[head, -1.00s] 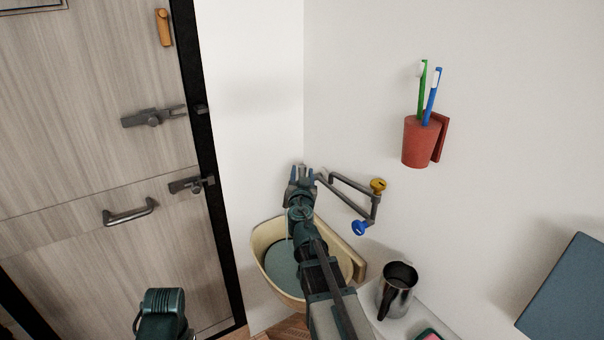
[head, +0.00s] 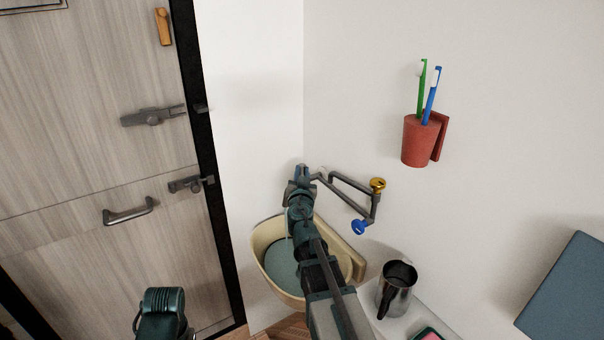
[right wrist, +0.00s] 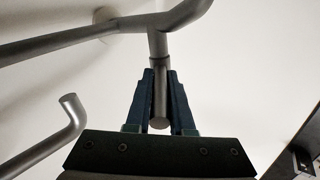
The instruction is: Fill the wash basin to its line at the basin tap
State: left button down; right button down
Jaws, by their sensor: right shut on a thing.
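The cream wash basin (head: 262,262) hangs in the corner and holds blue-grey water (head: 281,262). A thin pale line runs down into it beside my right arm, perhaps a stream. My right gripper (head: 301,172) is at the wall above the basin. In the right wrist view its two blue fingers (right wrist: 160,100) are shut on a short grey tap lever (right wrist: 159,97) that hangs from a pipe. A bent grey spout (right wrist: 62,125) is to the left of the fingers. My right arm hides part of the basin, and I cannot make out its fill line.
Grey pipes with a yellow knob (head: 378,184) and a blue knob (head: 360,228) stick out right of the gripper. A metal jug (head: 397,289) stands on a white ledge. A red toothbrush cup (head: 421,142) hangs on the wall. A wooden door (head: 90,150) is at left.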

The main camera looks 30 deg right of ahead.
dwell(0.8)
jog(key=shift+s+d+n+t+y, duration=0.1)
jog(key=shift+d+n+t+y, duration=0.2)
jog(key=shift+n+y, duration=0.55)
jog(key=shift+s+d+n+t+y, duration=0.15)
jog(key=shift+n+t+y, duration=0.3)
jog(key=shift+y, duration=0.7)
jog(key=shift+w+d+n+t+y, duration=0.1)
jog(key=shift+d+n+t+y, duration=0.15)
jog(key=shift+n+y, duration=0.6)
jog(key=c, duration=0.8)
grip_release()
jog(key=shift+s, duration=0.1)
